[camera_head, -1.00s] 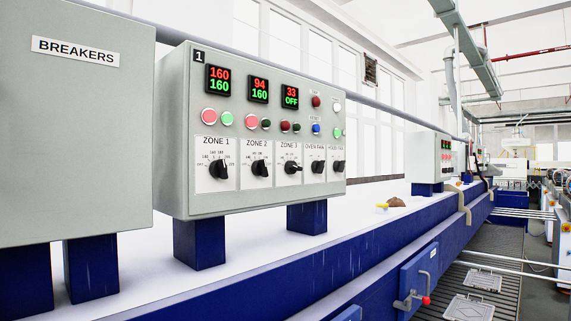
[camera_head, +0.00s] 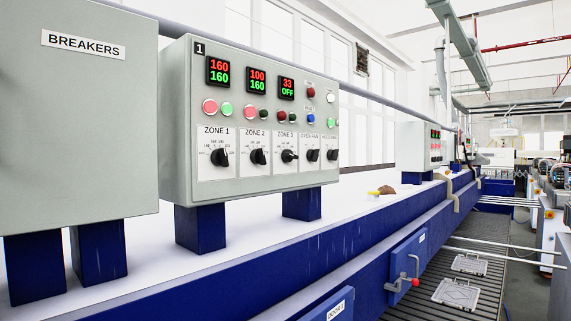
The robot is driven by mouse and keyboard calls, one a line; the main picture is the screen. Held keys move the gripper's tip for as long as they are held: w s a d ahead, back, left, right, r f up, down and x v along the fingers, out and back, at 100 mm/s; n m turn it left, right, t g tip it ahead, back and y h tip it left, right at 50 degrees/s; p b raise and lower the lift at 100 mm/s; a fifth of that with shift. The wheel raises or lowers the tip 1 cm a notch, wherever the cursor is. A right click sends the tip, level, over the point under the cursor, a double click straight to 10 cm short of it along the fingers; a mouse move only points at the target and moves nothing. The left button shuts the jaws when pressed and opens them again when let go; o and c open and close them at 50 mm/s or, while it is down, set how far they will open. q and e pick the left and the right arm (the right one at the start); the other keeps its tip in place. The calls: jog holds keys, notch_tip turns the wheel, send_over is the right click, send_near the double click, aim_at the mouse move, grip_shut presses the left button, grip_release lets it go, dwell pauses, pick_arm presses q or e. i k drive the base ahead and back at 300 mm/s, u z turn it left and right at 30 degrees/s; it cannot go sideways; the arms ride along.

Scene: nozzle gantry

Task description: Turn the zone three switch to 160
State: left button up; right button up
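The zone 3 switch (camera_head: 289,156) is a black rotary knob on the front of a grey control box (camera_head: 178,150) marked 1. Its handle lies roughly sideways, unlike the more upright zone 1 switch (camera_head: 220,157) and zone 2 switch (camera_head: 258,157). The zone 3 display (camera_head: 287,88) above it reads 33 in red and OFF in green. The zone 1 display (camera_head: 218,71) reads 160 over 160. The zone 2 display (camera_head: 257,80) reads 100 over 160. Neither of my grippers is in view.
A grey breakers box (camera_head: 80,150) stands at the left, close by. Both boxes stand on blue legs on a long white-topped blue bench (camera_head: 330,230). A blue door with a red-tipped handle (camera_head: 408,265) is on the bench front.

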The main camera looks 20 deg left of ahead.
aim_at(287, 155)
jog(key=u, duration=0.75)
jog(key=k, duration=0.15)
jog(key=z, duration=1.2)
jog(key=i, duration=1)
jog(key=u, duration=0.4)
